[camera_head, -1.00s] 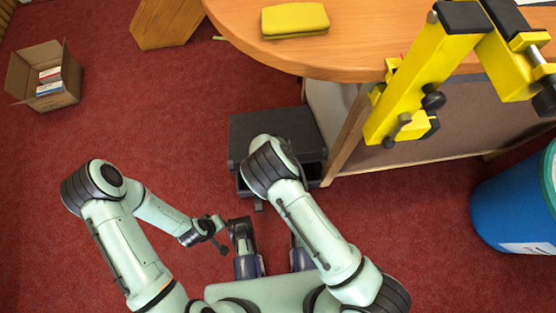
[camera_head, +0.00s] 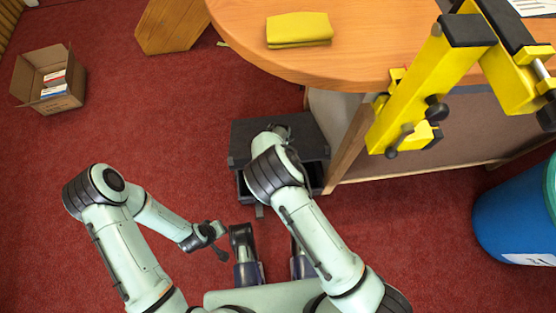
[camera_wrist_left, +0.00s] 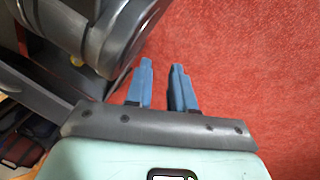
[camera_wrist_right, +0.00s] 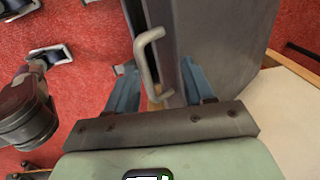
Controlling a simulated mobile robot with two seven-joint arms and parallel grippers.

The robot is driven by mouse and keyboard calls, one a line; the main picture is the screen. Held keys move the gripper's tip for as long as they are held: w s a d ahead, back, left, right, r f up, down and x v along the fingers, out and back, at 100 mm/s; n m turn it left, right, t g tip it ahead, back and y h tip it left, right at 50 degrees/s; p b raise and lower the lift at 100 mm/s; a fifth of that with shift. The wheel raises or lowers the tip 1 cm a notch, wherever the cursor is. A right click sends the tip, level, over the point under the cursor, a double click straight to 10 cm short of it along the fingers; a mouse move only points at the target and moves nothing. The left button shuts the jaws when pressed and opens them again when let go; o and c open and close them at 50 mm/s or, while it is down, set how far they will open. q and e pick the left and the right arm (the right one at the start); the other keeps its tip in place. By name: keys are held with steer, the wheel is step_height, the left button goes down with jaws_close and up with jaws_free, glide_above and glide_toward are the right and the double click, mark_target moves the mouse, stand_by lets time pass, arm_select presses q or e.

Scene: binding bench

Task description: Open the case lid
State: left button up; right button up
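The case (camera_head: 253,131) is a dark grey box on the floor, beside the table's side panel. My right forearm covers part of it. A dark gap shows along its near side. Contact is unclear. My left gripper (camera_wrist_left: 162,85) is open and empty above carpet, left of the case.
The wooden table (camera_head: 360,50) overhangs close to the case, with a yellow cloth (camera_head: 298,29) and a yellow clamp-like device (camera_head: 420,85) on it. A blue bin (camera_head: 515,215) stands right. An open cardboard box (camera_head: 50,98) is far left.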

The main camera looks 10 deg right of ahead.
steer(key=shift+w+d+r, duration=0.1)
steer(key=shift+w, duration=0.1)
